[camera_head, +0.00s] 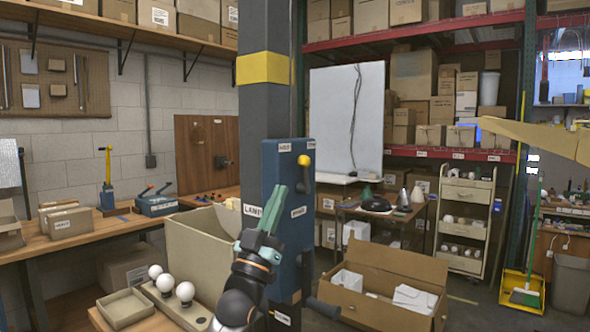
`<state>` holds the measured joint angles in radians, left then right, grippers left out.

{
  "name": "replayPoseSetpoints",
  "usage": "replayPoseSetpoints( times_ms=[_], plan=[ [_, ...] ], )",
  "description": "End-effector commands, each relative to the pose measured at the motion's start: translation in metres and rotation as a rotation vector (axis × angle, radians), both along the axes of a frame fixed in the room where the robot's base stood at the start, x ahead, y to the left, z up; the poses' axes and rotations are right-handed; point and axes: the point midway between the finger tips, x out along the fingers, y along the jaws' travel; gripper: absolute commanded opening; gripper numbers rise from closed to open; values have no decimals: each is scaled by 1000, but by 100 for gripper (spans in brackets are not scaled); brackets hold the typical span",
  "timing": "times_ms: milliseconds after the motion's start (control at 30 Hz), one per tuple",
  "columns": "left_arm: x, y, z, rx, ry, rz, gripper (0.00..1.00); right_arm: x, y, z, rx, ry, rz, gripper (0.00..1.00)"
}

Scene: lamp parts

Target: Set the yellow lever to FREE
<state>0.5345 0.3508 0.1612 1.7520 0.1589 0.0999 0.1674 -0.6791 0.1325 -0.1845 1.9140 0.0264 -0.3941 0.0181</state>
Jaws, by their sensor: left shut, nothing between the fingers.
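A blue box (270,170) is mounted on the dark post and bears small white labels whose words are too small to read. A yellow round knob (304,160), which looks like the end of the yellow lever, sits high on its right-hand face. The lever's shaft is hard to make out, so I cannot tell its setting. My left gripper (276,203), with teal fingers, is shut and empty. It points up in front of the blue box, below and left of the knob, and looks apart from it. My right gripper is not in view.
A large open carton (195,250) and a board with white bulbs (172,290) are left of my left arm. A dark handle (322,307) sticks out low by the box. An open carton (380,285) stands right. A small yellow-handled press (107,180) is on the left bench.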

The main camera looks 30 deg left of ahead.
Motion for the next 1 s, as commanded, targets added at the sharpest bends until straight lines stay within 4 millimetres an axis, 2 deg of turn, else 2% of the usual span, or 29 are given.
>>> replayPoseSetpoints(
  times_ms=[33, 233, 400, 600, 1000],
  plan=[
    [8, 1, 14, 0, -2, 1, 0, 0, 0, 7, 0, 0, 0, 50],
    [36, 4, 46, 0, -2, 0, 0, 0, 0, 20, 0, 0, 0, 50],
    [57, 5, 42, 0, 1, 0, 0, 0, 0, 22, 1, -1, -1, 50],
    [70, 6, 41, 0, 1, 0, 0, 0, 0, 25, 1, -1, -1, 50],
    [72, 6, 41, 1, 0, -1, 0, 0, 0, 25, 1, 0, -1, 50]
  ],
)
